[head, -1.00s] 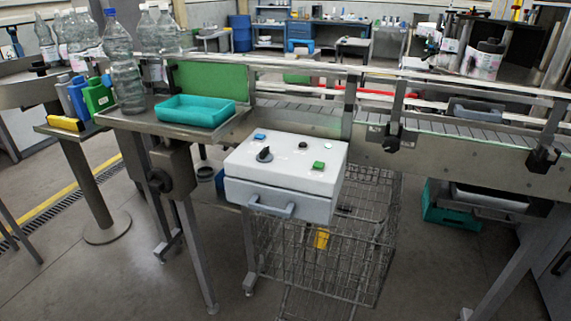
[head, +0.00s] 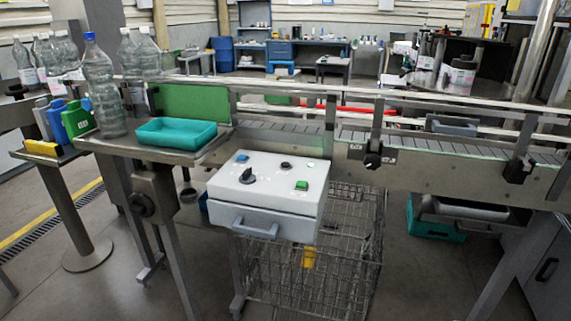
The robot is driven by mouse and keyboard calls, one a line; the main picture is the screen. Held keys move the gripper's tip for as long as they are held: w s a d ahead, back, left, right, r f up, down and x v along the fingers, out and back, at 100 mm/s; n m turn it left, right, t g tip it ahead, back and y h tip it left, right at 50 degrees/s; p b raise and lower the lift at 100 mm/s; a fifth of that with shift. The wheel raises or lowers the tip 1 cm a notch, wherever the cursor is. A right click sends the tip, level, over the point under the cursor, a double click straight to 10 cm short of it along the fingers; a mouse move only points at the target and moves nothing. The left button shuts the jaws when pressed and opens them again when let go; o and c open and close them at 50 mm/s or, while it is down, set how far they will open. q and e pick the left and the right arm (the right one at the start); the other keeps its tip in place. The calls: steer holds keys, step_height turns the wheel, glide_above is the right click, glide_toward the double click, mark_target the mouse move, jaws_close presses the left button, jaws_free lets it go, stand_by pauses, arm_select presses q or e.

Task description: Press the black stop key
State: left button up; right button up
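A white control box (head: 262,208) with a grey front handle hangs at the front of the conveyor in the head view. On its sloped top sit a small round black key (head: 285,166) near the back edge, a black rotary knob (head: 247,175), a blue key (head: 241,157), a green key (head: 302,185) and a small pale round spot (head: 311,164). I cannot read any labels. Nothing covers the keys. Neither of my grippers is in view.
A conveyor (head: 440,155) with metal rails runs behind the box. A teal tray (head: 176,133) and clear bottles (head: 100,85) stand on the left table. A wire basket (head: 335,245) is below the box. The floor in front is clear.

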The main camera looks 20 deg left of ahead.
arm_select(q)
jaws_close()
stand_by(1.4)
